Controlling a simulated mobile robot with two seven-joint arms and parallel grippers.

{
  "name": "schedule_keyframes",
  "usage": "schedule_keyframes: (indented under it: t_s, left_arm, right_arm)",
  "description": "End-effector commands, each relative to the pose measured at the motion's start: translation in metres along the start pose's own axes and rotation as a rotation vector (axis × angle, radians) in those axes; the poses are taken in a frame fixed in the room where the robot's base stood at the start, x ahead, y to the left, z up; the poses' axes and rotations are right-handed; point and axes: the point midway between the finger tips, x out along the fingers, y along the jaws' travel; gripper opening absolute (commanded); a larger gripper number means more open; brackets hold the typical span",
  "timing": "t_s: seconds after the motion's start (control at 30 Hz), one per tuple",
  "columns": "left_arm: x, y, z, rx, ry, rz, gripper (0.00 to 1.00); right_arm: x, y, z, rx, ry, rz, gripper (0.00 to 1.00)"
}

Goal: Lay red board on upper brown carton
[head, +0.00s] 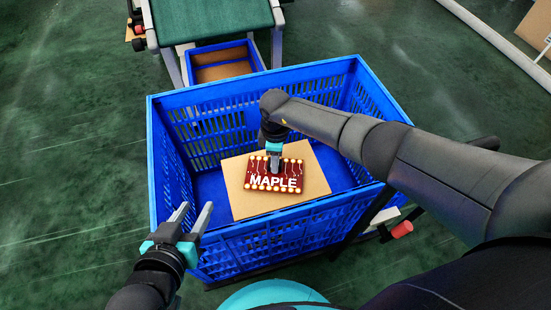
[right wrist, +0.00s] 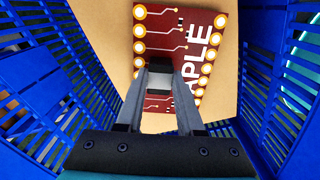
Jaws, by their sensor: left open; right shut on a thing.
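The red board (head: 287,184), marked MAPLE with round gold pads along its edges, is over the brown carton (head: 240,203) inside the blue crate. It also shows in the right wrist view (right wrist: 155,45), lying flat against the brown carton surface (right wrist: 120,70) behind it. My right gripper (head: 275,168) reaches down into the crate and is shut on a grey part in the board's middle (right wrist: 158,80). I cannot tell whether the board touches the carton. My left gripper (head: 190,217) is open and empty at the crate's front left edge.
The blue crate (head: 250,85) has tall slotted walls around the carton. A smaller blue bin (head: 258,55) with brown cardboard stands behind it, below a green-topped conveyor (head: 210,15). Another carton (head: 537,25) is at the far right. Green floor is clear at left.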

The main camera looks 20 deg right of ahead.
Motion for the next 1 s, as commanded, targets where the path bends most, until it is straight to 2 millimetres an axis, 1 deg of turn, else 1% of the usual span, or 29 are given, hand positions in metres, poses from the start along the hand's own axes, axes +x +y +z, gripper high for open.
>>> schedule_keyframes:
  t_s: [0.37, 0.97, 1.0]
  left_arm:
    - [0.000, 0.000, 0.001, 0.001, -0.002, -0.001, 0.47]
    - [0.004, -0.001, 0.007, 0.001, -0.002, -0.001, 0.47]
    - [0.004, -0.001, 0.007, 0.001, -0.002, -0.001, 0.47]
  right_arm:
    - [0.001, 0.000, 0.000, 0.000, 0.000, 0.000, 0.00]
    - [0.010, 0.000, 0.000, 0.000, 0.001, 0.000, 0.00]
    - [0.010, 0.000, 0.000, 0.000, 0.001, 0.000, 0.38]
